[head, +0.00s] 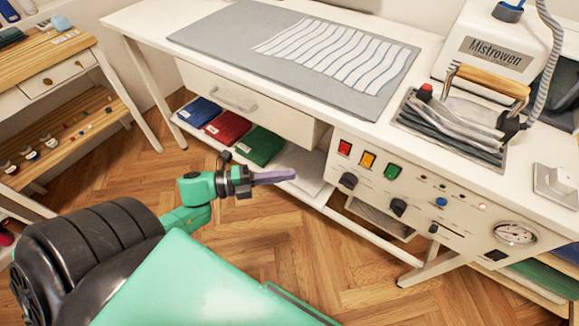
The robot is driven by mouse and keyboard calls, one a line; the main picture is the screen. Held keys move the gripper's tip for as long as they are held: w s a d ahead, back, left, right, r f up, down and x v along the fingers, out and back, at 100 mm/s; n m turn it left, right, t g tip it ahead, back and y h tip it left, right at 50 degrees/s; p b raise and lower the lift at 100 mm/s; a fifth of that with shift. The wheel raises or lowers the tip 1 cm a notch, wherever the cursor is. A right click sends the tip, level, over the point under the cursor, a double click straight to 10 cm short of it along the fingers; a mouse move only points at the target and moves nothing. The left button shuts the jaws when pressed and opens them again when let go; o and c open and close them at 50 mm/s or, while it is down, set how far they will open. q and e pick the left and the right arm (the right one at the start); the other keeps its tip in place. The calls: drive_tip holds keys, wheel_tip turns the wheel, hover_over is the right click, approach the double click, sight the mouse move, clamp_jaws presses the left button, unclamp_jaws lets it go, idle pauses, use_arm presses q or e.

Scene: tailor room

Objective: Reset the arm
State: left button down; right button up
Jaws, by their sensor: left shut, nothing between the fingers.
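My left gripper (274,177) is in the head view, at the end of my green and black arm that comes in from the left. It points to the right, in front of the low shelf of the white ironing table (140,17). Its fingers are shut with nothing seen between them. My right gripper is not in the head view.
A grey mat (215,40) with a striped cloth (340,55) lies on the table. An iron (465,105) rests at the right by a steam unit (490,50). Folded blue, red and green cloths (260,146) lie on the low shelf. A wooden side table (45,65) stands left.

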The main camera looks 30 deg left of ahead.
use_arm(q)
drive_tip(key=a+f+n+y+p, duration=0.2)
drive_tip(key=a+f+n+y, duration=0.4)
drive_tip(key=f, duration=0.3)
drive_tip(key=a+f+n+y+p, duration=0.2)
drive_tip(key=a+f+n+y, duration=0.2)
drive_tip(key=a+f+n, duration=0.3)
drive_tip(key=s+f+n+g+y+p, duration=0.2)
drive_tip(key=s+f+n, duration=0.2)
drive_tip(key=s+f, duration=0.3)
drive_tip(key=s+d+f+n+g+p, duration=0.1)
drive_tip(key=s+d+f+n+g, duration=0.3)
drive_tip(key=s+f, duration=0.3)
drive_tip(key=s+d+f+n+g+y+p, duration=0.1)
drive_tip(key=s+d+f+n+g, duration=0.2)
drive_tip(key=s, duration=0.9)
wheel_tip(320, 180, down, 4)
drive_tip(key=shift+s+d+r+n+g, duration=0.15)
drive_tip(key=shift+s+d+n+g, duration=0.1)
drive_tip(key=shift+d+n+g, duration=0.35)
drive_tip(key=shift+a, duration=0.15)
